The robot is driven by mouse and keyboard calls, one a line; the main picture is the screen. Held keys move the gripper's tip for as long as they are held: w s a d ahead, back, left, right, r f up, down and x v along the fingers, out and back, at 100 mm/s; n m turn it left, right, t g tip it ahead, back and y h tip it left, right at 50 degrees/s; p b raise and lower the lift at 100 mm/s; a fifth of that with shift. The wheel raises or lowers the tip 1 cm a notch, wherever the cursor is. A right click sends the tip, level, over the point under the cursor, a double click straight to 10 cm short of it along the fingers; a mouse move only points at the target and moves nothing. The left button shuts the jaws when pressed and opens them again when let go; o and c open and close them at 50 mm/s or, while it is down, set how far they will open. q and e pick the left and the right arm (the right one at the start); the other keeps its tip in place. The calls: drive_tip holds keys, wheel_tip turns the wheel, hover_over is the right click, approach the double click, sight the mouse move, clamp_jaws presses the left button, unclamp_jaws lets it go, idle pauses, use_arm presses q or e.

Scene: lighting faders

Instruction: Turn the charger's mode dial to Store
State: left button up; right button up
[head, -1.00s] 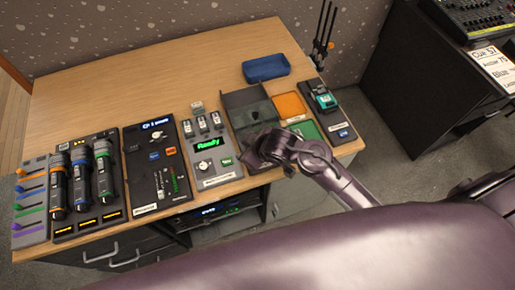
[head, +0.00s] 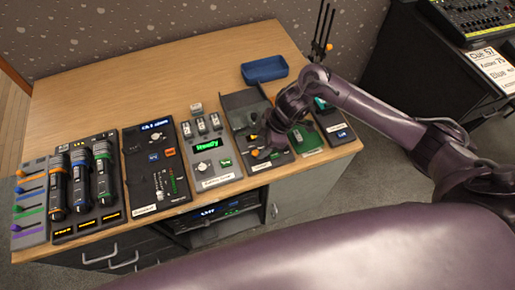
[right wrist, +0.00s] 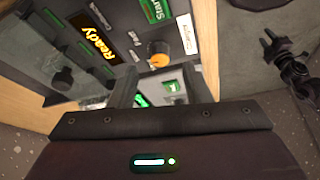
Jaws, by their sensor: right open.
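The charger (head: 212,178) is a grey panel on the desk with battery slots at its far end and a lit display (head: 207,145). Its round mode dial (head: 203,167) sits below the display, left of a green button (head: 225,162). I cannot read the dial's setting. My right gripper (head: 270,142) is open over the panel just right of the charger, apart from the dial. My left gripper is out of view.
Left of the charger stand a dark control panel (head: 148,192), several flashlights in a dock and a slider panel (head: 30,238). The dark case under my right gripper adjoins the charger. A blue tray (head: 264,69) lies behind.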

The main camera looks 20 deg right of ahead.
sight(256, 153)
drive_tip(key=shift+x, duration=1.9)
clamp_jaws()
